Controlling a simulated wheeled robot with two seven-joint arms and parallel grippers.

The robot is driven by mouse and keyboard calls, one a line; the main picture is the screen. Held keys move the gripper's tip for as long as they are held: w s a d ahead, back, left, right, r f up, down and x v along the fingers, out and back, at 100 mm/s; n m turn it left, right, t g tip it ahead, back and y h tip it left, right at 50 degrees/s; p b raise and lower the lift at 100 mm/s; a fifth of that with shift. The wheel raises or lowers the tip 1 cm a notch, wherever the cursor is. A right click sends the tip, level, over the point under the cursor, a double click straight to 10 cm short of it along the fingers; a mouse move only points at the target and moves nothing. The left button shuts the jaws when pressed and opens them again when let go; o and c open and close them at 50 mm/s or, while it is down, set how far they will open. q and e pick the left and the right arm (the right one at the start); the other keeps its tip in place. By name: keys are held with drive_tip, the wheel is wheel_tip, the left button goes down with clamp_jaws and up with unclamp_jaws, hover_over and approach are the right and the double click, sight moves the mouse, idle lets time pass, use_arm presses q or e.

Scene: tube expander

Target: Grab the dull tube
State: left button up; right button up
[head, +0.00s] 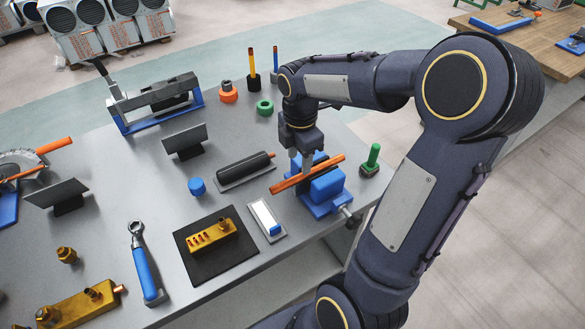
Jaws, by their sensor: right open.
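A dull orange-copper tube (322,169) lies slanted across a blue vise (328,187) near the table's front right. My right gripper (303,170) points down at the tube from above, its fingertips close to the tube's middle. It is open. I cannot tell from this angle whether the fingers straddle the tube or touch it. My left gripper is not in view.
A green-handled tool (372,158) stands right of the vise. A black cylinder (245,170) on a plate and a white-and-blue device (266,219) lie to the left. A brass block (211,233) sits on a black mat. A blue wrench (147,272) lies further left.

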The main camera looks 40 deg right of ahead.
sight(298, 176)
wheel_tip(298, 176, down, 6)
drive_tip(key=shift+a+r+p, duration=0.1)
drive_tip(key=shift+p, duration=0.2)
clamp_jaws()
